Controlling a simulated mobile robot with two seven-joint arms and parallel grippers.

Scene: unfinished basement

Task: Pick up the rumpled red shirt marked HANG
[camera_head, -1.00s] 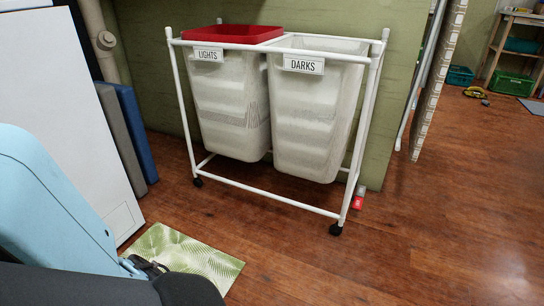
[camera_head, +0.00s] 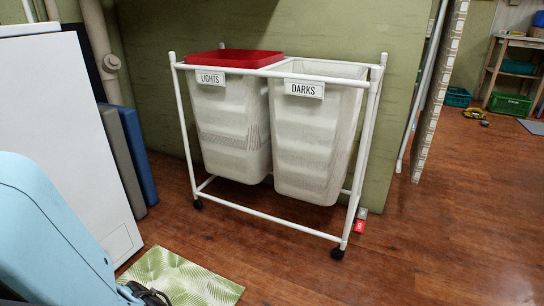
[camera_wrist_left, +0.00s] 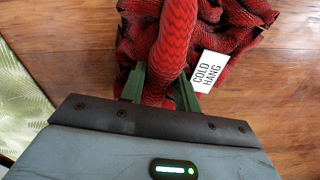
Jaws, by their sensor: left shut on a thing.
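The rumpled red shirt (camera_wrist_left: 215,30) shows in the left wrist view, dark red and textured, with a white tag (camera_wrist_left: 208,72) reading COLD HANG. My left gripper (camera_wrist_left: 160,76) is shut on a thick fold of the shirt, which stands up between its two green fingers. The rest of the shirt bunches beyond the fingers over brown wood floor; I cannot tell whether it touches the floor. In the head view neither the shirt nor the left gripper shows, only my light blue left arm at the lower left. My right gripper is in neither view.
A white wheeled frame (camera_head: 265,216) holds the LIGHTS bin (camera_head: 230,125), topped with red, and the DARKS bin (camera_head: 312,145). A leaf-patterned mat (camera_head: 185,277) lies in front. A white panel (camera_head: 60,130) stands left. Floor at right is open.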

